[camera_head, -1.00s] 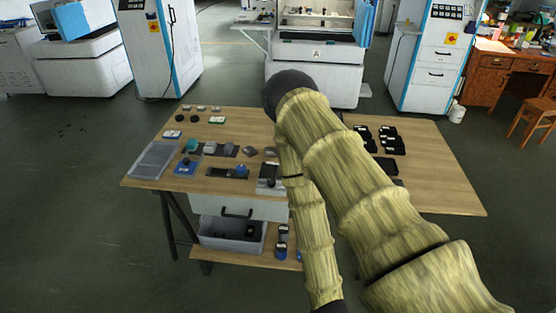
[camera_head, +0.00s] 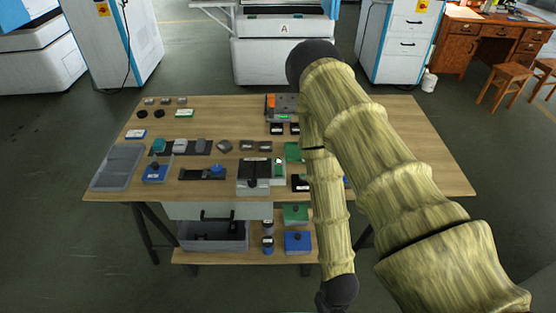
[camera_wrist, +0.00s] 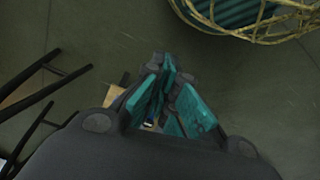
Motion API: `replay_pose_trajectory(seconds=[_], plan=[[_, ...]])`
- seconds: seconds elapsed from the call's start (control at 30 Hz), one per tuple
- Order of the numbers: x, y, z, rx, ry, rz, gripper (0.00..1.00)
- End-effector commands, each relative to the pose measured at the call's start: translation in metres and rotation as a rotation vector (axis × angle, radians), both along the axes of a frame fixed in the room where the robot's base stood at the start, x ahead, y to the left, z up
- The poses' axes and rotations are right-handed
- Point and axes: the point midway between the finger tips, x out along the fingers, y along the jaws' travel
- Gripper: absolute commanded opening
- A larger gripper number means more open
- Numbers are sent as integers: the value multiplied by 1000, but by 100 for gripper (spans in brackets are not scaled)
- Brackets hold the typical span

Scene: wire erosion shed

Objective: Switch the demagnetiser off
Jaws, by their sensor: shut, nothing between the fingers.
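A small grey device with an orange part and a lit green display (camera_head: 283,107) stands at the back middle of the table, left of my arm. A grey box with a dark top (camera_head: 254,175) stands at the front edge. I cannot tell for certain which one is the demagnetiser, and no switch position can be read. My gripper (camera_wrist: 170,75) shows teal finger pads drawn together with nothing held. It points at the floor, apart from both devices.
The wooden table (camera_head: 410,150) holds several small blocks, a grey tray (camera_head: 118,167) and blue-based fixtures. Its right part shows bare wood. A lower shelf carries a grey bin (camera_head: 213,236) and blue and green items. Stools (camera_head: 500,87) stand at the right back.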

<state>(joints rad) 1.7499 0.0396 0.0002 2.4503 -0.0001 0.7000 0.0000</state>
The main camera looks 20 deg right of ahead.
Motion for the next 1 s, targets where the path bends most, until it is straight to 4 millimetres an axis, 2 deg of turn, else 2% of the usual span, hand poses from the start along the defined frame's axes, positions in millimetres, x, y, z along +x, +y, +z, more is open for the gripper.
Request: replay_pose_trajectory(seconds=[0.17,0.27,0.33,0.47,0.5,0.57,0.67,0.8,0.9,1.0], plan=[[4,0,0,0,-2,9,0],[24,1,0,1,-12,54,0],[49,2,1,3,-22,111,0],[117,5,10,1,-46,283,0],[141,6,15,0,-53,343,0],[177,8,26,-5,-62,435,0],[236,11,52,-15,-77,585,0],[314,14,102,-39,-94,795,0],[365,17,147,-62,-101,942,0],[407,19,195,-84,-105,1075,0]])
